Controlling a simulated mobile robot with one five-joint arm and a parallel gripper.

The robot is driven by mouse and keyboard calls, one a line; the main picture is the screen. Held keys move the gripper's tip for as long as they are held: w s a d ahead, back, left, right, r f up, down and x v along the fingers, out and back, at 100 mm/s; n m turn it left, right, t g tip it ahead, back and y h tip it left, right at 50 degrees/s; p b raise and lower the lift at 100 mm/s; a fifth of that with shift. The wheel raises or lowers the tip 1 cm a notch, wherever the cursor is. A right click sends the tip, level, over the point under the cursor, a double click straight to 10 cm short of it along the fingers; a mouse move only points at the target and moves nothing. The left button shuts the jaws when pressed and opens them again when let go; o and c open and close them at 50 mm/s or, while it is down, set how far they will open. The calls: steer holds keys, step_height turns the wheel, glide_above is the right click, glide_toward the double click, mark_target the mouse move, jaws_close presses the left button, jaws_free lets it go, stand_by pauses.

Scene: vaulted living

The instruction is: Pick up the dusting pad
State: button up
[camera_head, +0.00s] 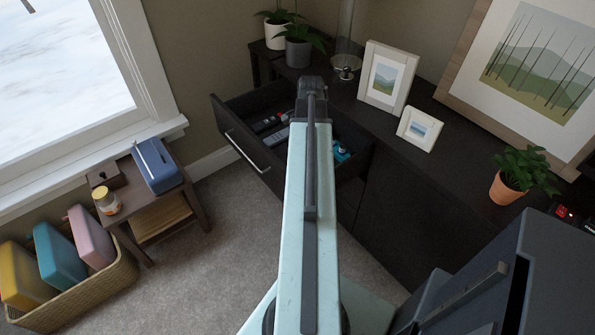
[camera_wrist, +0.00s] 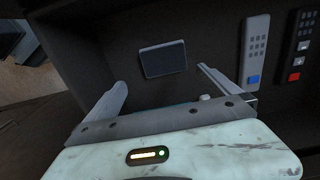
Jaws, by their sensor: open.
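A dark grey flat rectangular piece (camera_wrist: 163,59) lies inside the open drawer in the wrist view; it may be the dusting pad, but I cannot tell for sure. My gripper (camera_wrist: 162,79) is open, its two pale fingers apart, with this piece just past the fingertips and between their lines. Nothing shows held. A teal item (camera_head: 341,152) lies at the drawer's right side in the head view; in the wrist view a sliver of teal shows behind my gripper's front edge, mostly hidden. My arm covers the drawer's middle in the head view, and the fingers are not distinguishable there.
The dark drawer (camera_head: 246,149) is pulled out of the black cabinet. A grey remote with a blue button (camera_wrist: 255,50) and a black remote with a red button (camera_wrist: 299,45) lie at right. Picture frames (camera_head: 388,78) and a potted plant (camera_head: 508,188) stand on top.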

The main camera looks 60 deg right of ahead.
steer(key=shift+w+f, duration=0.35)
steer(key=shift+f, duration=0.15)
steer(key=f+b, duration=0.8)
steer(key=shift+w+a, duration=0.15)
steer(key=shift+w, duration=0.05)
steer(key=shift+r, duration=0.15)
steer(key=c, duration=1.3)
step_height(320, 180, up, 10)
steer(key=p, duration=1)
steer(key=shift+r, duration=0.15)
steer(key=shift+c, duration=0.2)
